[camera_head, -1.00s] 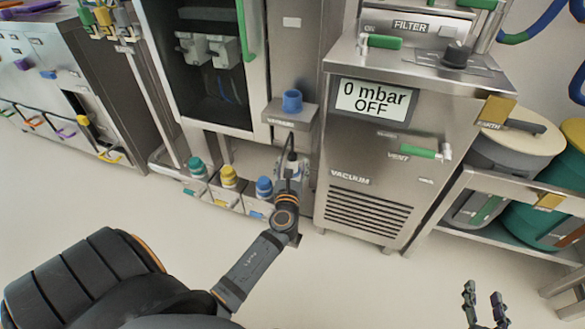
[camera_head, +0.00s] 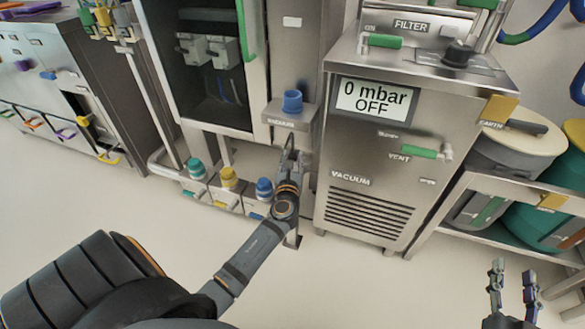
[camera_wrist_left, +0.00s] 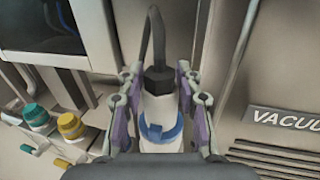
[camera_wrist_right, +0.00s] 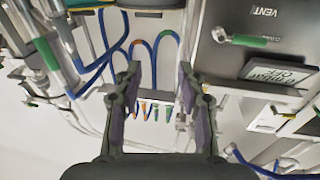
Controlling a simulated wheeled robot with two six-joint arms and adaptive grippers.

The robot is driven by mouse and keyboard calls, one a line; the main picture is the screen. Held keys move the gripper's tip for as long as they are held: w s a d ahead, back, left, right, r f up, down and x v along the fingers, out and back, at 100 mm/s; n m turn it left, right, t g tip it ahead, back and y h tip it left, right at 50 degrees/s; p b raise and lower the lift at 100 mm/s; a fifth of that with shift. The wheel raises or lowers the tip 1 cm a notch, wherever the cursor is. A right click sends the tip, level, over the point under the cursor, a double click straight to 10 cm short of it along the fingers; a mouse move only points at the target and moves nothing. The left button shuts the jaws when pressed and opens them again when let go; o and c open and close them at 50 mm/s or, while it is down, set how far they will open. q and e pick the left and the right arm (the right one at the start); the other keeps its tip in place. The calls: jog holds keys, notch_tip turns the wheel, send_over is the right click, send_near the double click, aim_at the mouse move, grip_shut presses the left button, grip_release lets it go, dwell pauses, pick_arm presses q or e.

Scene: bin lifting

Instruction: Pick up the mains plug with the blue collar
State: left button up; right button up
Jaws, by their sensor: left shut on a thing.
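The mains plug (camera_wrist_left: 158,107) has a pale body, a blue collar (camera_wrist_left: 162,134) and a black cable rising from its dark top end. My left gripper (camera_wrist_left: 157,92) is shut around the plug in the left wrist view, with a finger on each side. In the head view my left gripper (camera_head: 290,168) is by the front of the cabinet, left of the vacuum unit, and mostly hides the plug. My right gripper (camera_head: 514,278) is open and empty at the lower right; its spread fingers also show in the right wrist view (camera_wrist_right: 158,85).
The steel vacuum unit (camera_head: 365,175) stands just right of my left gripper. Teal (camera_head: 196,168), yellow (camera_head: 229,177) and blue (camera_head: 264,187) capped fittings stand close on its left. A blue port (camera_head: 292,101) sits above. A shelf (camera_head: 500,245) is at the right. The floor in front is clear.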

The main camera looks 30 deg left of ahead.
pick_arm(q)
grip_shut()
